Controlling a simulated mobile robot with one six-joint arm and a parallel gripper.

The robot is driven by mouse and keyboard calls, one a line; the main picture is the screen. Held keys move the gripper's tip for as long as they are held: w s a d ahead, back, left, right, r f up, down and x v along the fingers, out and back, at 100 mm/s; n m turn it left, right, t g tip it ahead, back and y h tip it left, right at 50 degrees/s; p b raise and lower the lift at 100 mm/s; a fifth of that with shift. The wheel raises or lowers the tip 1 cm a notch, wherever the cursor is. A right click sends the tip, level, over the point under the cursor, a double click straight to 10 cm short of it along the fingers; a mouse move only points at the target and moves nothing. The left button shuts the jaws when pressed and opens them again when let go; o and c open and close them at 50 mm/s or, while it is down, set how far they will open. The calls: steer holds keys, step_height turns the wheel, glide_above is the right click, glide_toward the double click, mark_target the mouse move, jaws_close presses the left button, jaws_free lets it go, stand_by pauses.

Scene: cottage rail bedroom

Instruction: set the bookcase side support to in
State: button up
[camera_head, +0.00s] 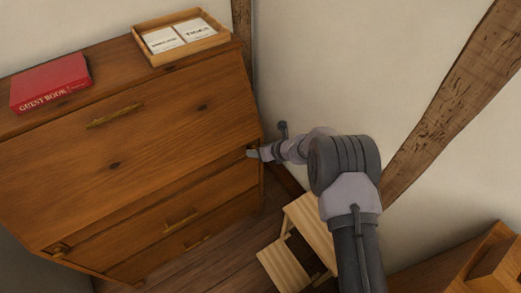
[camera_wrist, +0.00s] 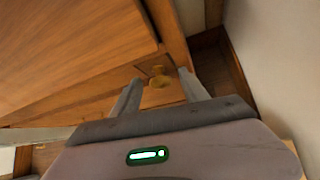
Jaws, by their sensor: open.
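The wooden bureau (camera_head: 120,160) stands at the left with its sloping front closed up. My gripper (camera_head: 252,153) is at the bureau's right front edge, just below the slanted front. The knob sits on the narrow end of a side support (camera_wrist: 149,69), which looks about flush with the bureau front. I cannot tell whether the fingers touch the knob.
A red guest book (camera_head: 50,82) and a wooden tray (camera_head: 183,38) with cards lie on the bureau top. A light wooden step stool (camera_head: 285,265) stands on the floor below my arm. The white wall (camera_head: 330,70) is close on the right. Wooden furniture (camera_head: 480,265) stands at lower right.

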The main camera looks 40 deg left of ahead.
steer(key=p+v, duration=0.5)
steer(key=v, duration=1.2)
steer(key=shift+d+r, duration=0.15)
steer(key=shift+d, duration=0.05)
